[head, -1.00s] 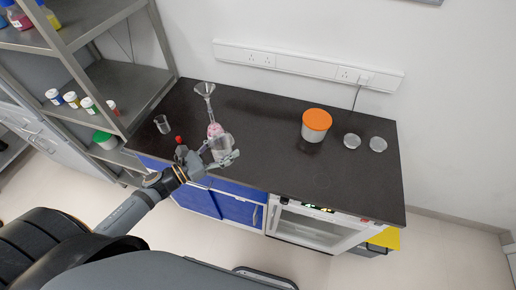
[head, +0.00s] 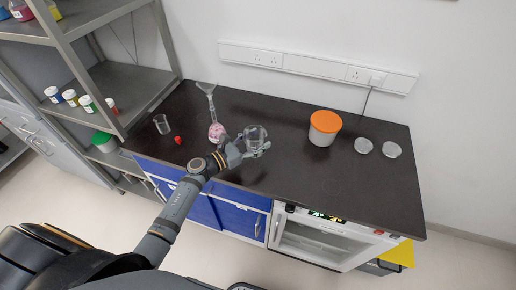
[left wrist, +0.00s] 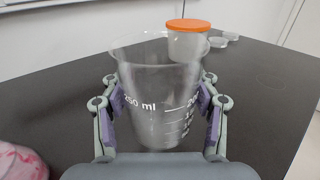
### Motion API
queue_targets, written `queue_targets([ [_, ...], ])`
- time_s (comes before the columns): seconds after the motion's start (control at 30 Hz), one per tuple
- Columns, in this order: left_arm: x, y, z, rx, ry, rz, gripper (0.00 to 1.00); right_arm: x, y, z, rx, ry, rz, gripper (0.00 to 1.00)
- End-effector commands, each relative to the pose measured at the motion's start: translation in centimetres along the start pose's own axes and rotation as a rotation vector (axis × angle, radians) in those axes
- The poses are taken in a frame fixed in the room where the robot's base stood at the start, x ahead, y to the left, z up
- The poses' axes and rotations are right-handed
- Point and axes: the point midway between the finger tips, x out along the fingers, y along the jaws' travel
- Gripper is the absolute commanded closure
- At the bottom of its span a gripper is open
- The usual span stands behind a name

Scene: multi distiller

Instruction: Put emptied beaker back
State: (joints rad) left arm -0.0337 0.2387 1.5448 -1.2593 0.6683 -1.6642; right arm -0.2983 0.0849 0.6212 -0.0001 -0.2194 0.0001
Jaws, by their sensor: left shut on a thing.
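My left gripper (head: 249,148) is shut on a clear glass beaker (head: 256,137), held upright above the dark bench. In the left wrist view the beaker (left wrist: 158,105) sits between both finger pads, shows a "250 ml" mark and looks empty. My left gripper (left wrist: 160,112) has a finger on each side of it. A flask with pink contents (head: 216,131) and a funnel (head: 207,88) in its neck stands left of the gripper. A second clear beaker (head: 162,124) stands at the bench's left. My right gripper is not in view.
A small red object (head: 178,140) lies near the second beaker. A white tub with an orange lid (head: 324,128) and two clear round dishes (head: 363,146) (head: 392,150) stand to the right. The bench's front right (head: 345,195) is clear. A metal shelf (head: 105,85) borders the left.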

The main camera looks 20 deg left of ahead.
Motion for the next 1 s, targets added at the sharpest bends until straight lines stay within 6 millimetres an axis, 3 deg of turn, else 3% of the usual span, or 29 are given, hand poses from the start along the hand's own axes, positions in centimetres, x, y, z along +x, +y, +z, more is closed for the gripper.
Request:
queue_targets([
  [0.2,0.6,0.1,-4.0,-0.001,0.000,0.000,0.76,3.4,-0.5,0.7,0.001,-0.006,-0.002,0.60],
  [0.6,0.6,0.1,-4.2,0.000,0.000,0.000,0.76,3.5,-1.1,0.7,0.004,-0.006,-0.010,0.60],
  [0.63,0.6,0.1,-4.1,0.000,0.000,0.000,0.36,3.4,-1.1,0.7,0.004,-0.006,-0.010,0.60],
  [0.8,0.6,0.1,-4.0,0.000,0.000,0.000,0.16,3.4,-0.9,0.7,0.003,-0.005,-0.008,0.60],
  [1.0,0.6,0.1,-4.0,0.000,0.000,0.000,0.16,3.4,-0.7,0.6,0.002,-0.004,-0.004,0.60],
])
